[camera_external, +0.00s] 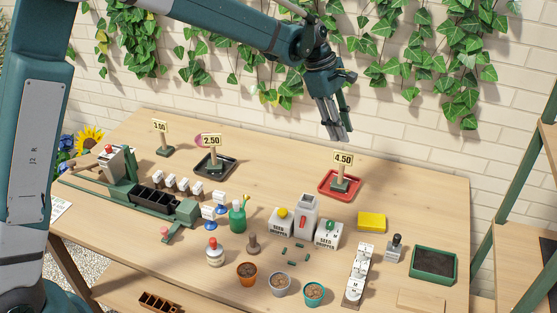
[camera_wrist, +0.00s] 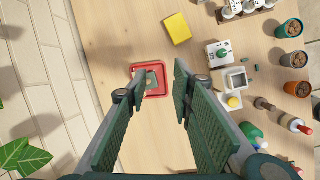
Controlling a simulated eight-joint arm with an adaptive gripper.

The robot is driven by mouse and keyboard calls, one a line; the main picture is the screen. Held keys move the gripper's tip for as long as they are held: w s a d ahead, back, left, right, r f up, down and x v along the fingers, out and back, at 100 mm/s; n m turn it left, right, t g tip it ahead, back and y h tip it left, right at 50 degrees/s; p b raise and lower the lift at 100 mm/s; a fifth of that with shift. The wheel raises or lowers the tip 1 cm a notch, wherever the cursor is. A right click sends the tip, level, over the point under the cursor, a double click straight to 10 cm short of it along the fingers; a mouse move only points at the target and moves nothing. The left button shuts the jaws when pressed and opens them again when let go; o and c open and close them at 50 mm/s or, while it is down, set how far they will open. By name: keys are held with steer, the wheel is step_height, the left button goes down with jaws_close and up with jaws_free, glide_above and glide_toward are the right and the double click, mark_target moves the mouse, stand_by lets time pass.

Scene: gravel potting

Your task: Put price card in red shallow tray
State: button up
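The red shallow tray (camera_external: 325,187) lies on the table, right of centre and towards the wall. A price card reading 4.50 (camera_external: 343,159) stands upright in it on a post with a dark green base. The tray (camera_wrist: 150,67) also shows in the wrist view, with the green base inside it, between my finger tips. My gripper (camera_external: 344,136) is open and empty, raised above the tray and apart from the card. Its spread fingers (camera_wrist: 157,80) frame the tray from above. A 2.50 card (camera_external: 211,141) stands in a black tray, and a 3.50 card (camera_external: 160,127) stands further left.
A yellow block (camera_external: 371,222) lies right of the red tray. Two seed dropper boxes (camera_external: 281,222) and a grey-white container (camera_external: 306,213) stand in front of it. Small pots (camera_external: 280,284) line the front. The table between the black and red trays is clear.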

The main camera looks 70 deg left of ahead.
steer(key=s+d+r+m+t+y, duration=0.1)
steer(key=s+d+r+m, duration=0.5)
steer(key=s+d, duration=0.4)
steer(key=s+d+r+m+t+y, duration=0.1)
steer(key=s+d+r+m, duration=0.4)
steer(key=s+d+r, duration=0.5)
steer(key=s+d+f+m, duration=0.2)
steer(key=s+m, duration=0.2)
steer(key=s, duration=0.5)
steer(key=s+d+f+m+t, duration=0.1)
steer(key=s+d+f+m, duration=0.1)
steer(key=s, duration=0.7)
steer(key=s+d+f+m+t, duration=0.1)
steer(key=s+d+f+m, duration=0.1)
steer(key=s+m, duration=0.4)
steer(key=s+d, duration=0.1)
steer(key=s, duration=0.2)
steer(key=shift+d+y, duration=0.25)
steer(key=shift+y, duration=0.05)
